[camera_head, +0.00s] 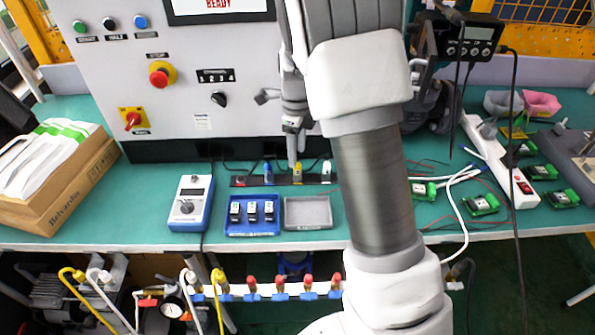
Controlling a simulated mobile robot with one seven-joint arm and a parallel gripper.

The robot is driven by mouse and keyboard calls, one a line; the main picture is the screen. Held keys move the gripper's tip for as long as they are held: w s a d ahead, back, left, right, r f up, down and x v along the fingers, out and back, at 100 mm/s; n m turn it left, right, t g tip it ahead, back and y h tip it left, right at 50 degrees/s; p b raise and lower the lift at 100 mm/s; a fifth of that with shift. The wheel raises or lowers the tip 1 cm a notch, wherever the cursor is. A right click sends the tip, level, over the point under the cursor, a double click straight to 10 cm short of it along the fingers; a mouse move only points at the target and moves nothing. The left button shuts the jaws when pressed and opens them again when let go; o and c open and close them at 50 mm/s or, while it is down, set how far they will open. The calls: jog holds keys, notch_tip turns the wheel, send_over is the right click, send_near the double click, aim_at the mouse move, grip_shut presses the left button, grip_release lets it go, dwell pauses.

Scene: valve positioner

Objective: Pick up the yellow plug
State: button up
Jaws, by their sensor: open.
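The yellow plug (298,173) stands upright in a dark strip (245,181) at the back of the teal bench, between a blue plug (268,172) and a white plug (326,170). My gripper (293,160) points down with its fingertips just above and slightly left of the yellow plug in the picture. It is open and holds nothing. The fingers cover the area close to the plug's top, and I cannot tell whether they touch it.
A blue tray with several black modules (254,212) and an empty grey tray (308,213) lie in front of the strip. A blue meter (191,204) stands left. A control panel (180,80) rises behind. Green circuit boards, cables and a white power strip (500,160) crowd the right.

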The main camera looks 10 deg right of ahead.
aim_at(298, 162)
jog(key=f, duration=0.3)
jog(key=f+b, duration=0.1)
jog(key=shift+s+f, duration=0.15)
jog(key=shift+s, duration=0.15)
jog(key=shift+f, duration=0.6)
grip_shut()
